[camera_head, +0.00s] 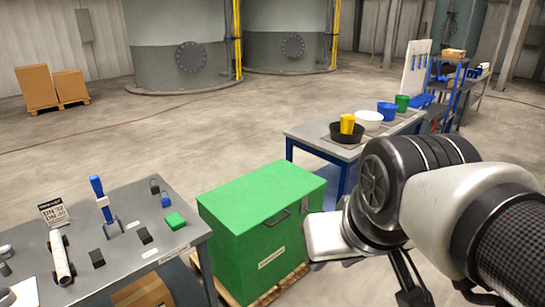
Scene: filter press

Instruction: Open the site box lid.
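The site box (245,248) is a large green box standing on a wooden pallet between the two tables. Its flat green lid (262,190) looks shut. A dark handle (278,218) is on the upper front face, and a pale label is lower down. My arm comes in from the right and covers the area right of the box. Part of my gripper (412,296) shows as dark finger parts low in the picture, right of the box and apart from it. I cannot tell whether it is open or shut.
A grey table (125,262) with tools and a small green block stands left of the box, close to it. A blue-legged table (305,134) with a black pan, a yellow cup and bowls stands behind and to the right. Open floor lies beyond, before large tanks.

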